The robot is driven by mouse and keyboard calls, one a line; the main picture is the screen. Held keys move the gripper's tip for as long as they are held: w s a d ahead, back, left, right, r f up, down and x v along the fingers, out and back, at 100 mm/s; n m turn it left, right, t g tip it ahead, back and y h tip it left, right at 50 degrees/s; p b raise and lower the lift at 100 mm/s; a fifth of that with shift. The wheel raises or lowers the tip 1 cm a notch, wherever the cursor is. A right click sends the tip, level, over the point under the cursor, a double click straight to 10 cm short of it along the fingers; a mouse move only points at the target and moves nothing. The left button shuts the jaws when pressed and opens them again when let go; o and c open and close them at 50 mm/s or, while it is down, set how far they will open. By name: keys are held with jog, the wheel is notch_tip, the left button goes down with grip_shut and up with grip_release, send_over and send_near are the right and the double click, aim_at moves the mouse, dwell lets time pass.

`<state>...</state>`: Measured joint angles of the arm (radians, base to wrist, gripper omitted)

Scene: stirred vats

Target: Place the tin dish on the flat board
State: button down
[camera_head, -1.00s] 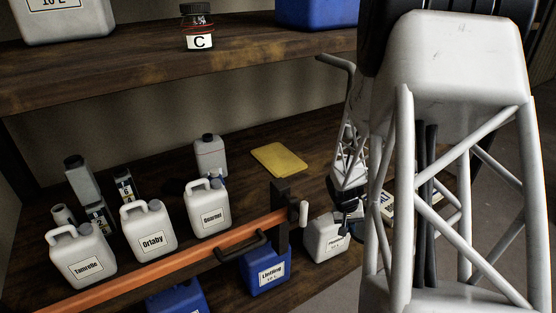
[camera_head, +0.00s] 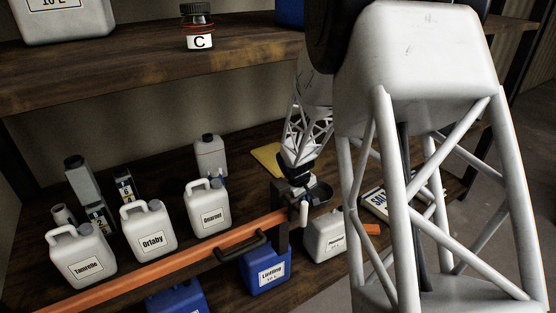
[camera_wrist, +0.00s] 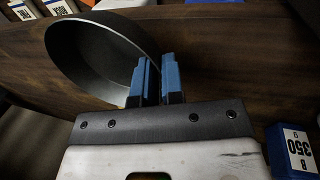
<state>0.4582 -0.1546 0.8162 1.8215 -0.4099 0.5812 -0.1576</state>
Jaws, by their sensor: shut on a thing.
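The tin dish (camera_wrist: 95,55), dark grey and round, fills the upper left of the wrist view. My gripper (camera_wrist: 153,80) has its blue fingers shut on the dish's rim. In the head view the dish (camera_head: 320,192) shows small beside my gripper (camera_head: 301,186), held near the black post at the end of the orange bar. The flat board (camera_head: 266,158) is yellow and lies on the lower shelf, behind and left of my gripper. My arm hides its right part.
The orange bar (camera_head: 180,257) with its black post (camera_head: 281,210) crosses the shelf front. White jugs (camera_head: 208,210) and a blue Linsling can (camera_head: 265,271) stand near it. A grey bottle (camera_head: 210,156) stands left of the board. The upper shelf (camera_head: 140,75) lies above.

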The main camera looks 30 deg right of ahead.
jog(key=w+n, duration=0.2)
jog(key=w+n+t, duration=0.1)
jog(key=w+n, duration=0.1)
jog(key=w, duration=0.1)
jog(key=w+a+r+n, duration=0.1)
jog(key=w+n, duration=0.1)
jog(key=shift+w+t, duration=0.2)
jog(key=shift+t, duration=0.1)
jog(key=shift+r, duration=0.1)
send_over(284, 174)
jog(key=shift+s+a+f, duration=0.1)
jog(key=shift+a+f, duration=0.05)
jog(key=shift+f, duration=0.25)
jog(key=shift+s+a+f, duration=0.1)
jog(key=shift+a+f, duration=0.05)
jog(key=shift+f, duration=0.25)
jog(key=shift+f, duration=1.75)
jog(key=c, duration=1.2)
grip_release()
jog(key=shift+f, duration=0.1)
jog(key=shift+c, duration=0.2)
